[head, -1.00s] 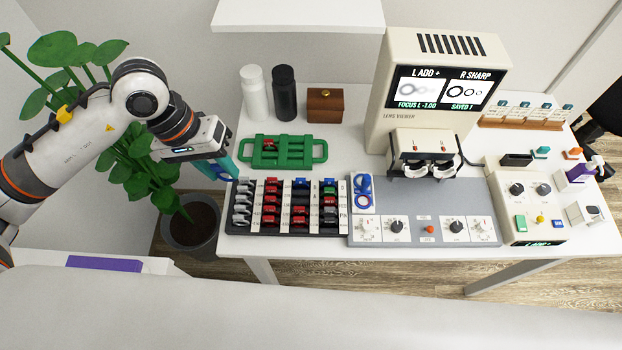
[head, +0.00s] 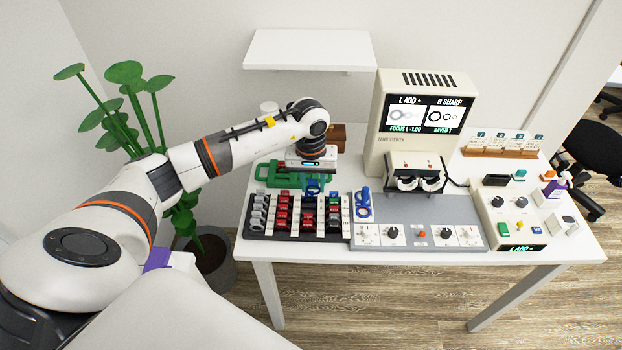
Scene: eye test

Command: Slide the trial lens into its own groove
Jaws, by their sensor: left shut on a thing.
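My left gripper (head: 313,186) is low over the back part of the black lens rack (head: 297,238), pointing down. It is shut on a small blue thing, apparently a trial lens, mostly hidden by the fingers. I cannot tell whether it touches the rack or sits in a groove. The rack holds rows of grey, red, blue and black lenses. Another blue-rimmed lens piece (head: 363,203) is on a small white plate right of the rack. The lens viewer (head: 398,155) stands behind the grey panel (head: 435,208); its screen reads "L ADD +" and "R SHARP". My right gripper is out of view.
A green tray with handles (head: 265,176) lies behind the rack, partly under my left arm. A brown box (head: 338,136) stands behind the arm. A wall shelf (head: 310,50) hangs above.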

